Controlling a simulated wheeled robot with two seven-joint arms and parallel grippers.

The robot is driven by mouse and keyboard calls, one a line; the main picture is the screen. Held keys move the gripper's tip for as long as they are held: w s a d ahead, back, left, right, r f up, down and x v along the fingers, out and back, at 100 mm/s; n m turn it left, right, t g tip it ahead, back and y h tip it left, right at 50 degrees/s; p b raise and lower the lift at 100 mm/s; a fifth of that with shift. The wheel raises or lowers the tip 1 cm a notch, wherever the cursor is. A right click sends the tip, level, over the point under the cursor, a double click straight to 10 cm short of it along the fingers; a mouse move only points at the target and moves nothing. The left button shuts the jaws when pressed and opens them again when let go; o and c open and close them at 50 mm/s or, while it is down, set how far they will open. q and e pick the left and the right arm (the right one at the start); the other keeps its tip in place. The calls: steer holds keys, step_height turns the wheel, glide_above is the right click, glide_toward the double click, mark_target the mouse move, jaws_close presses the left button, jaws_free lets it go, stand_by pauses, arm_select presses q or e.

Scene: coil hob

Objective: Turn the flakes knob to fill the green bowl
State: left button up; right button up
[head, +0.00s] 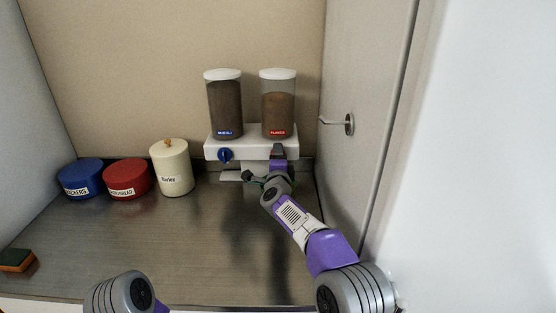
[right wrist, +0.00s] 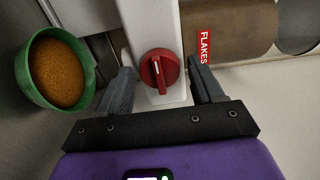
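The flakes dispenser (head: 278,104) is a clear canister with a white lid and a red label, part filled with brown flakes. Its red knob (right wrist: 159,70) shows in the right wrist view. My right gripper (right wrist: 161,88) is open, with one finger on each side of the knob and a gap visible on both sides. The green bowl (right wrist: 30,82) is beside the white dispenser base and holds a large heap of orange-brown flakes. In the head view, my right arm mostly hides the bowl and knob. My left gripper is out of view.
A second canister (head: 225,108) with a blue knob (head: 225,155) stands left of the flakes one. A cream jar (head: 173,170), red tin (head: 127,180) and blue tin (head: 80,179) line the back left. A sponge (head: 16,260) lies front left. The middle counter (head: 150,240) is clear.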

steer(key=shift+o, duration=0.5)
steer(key=shift+s, duration=0.15)
steer(key=s+b, duration=0.1)
steer(key=s, duration=0.6)
steer(key=shift+s, duration=0.15)
